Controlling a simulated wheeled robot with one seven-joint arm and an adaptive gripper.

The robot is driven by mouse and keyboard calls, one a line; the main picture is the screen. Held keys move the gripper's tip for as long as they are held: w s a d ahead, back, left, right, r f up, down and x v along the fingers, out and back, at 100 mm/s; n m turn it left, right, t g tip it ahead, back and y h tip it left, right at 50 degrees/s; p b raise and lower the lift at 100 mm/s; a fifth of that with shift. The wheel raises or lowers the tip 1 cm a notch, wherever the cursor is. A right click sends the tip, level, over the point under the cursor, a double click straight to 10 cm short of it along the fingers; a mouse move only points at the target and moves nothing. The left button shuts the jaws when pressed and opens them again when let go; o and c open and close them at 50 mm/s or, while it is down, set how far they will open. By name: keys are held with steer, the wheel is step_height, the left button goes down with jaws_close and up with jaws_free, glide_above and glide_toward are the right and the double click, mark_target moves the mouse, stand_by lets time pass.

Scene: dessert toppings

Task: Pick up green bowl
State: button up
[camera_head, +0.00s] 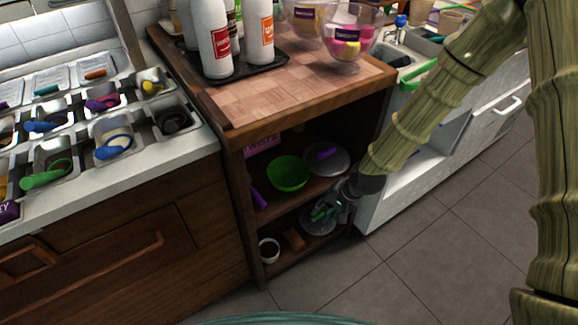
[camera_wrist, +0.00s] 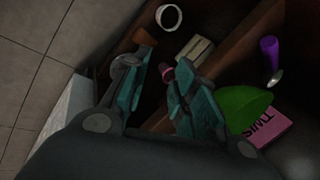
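The green bowl (camera_head: 289,174) sits on the upper shelf of the wooden cabinet in the head view. In the wrist view the green bowl (camera_wrist: 243,106) is at the right, partly hidden behind a finger. My gripper (camera_head: 335,207) is at the cabinet's open front, right of the bowl and a little lower. In the wrist view my gripper (camera_wrist: 155,103) has its two teal-padded fingers apart, with a gap between them. The gripper is apart from the bowl, and nothing shows held.
A grey lid-like disc (camera_head: 325,160) is right of the bowl, and a pink sign (camera_wrist: 268,132) is beside it. A white cup (camera_head: 269,250) is on the lower shelf. The shelf edge (camera_wrist: 225,48) runs near my fingers. Bottles (camera_head: 210,38) stand on top. The floor in front is clear.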

steer(key=w+a+r+p, duration=0.2)
steer(key=w+r+p, duration=0.35)
steer(key=r, duration=0.75)
steer(key=shift+m+t, duration=0.3)
steer(key=shift+m, duration=0.1)
steer(key=shift+w+b+x, duration=0.15)
steer(key=shift+b+x, duration=0.4)
steer(key=shift+x, duration=2.2)
steer(key=shift+w+b+x, duration=0.2)
steer(key=shift+b+x, duration=0.35)
steer(key=shift+x, duration=2.2)
steer(key=shift+a+r, duration=0.1)
jaws_close()
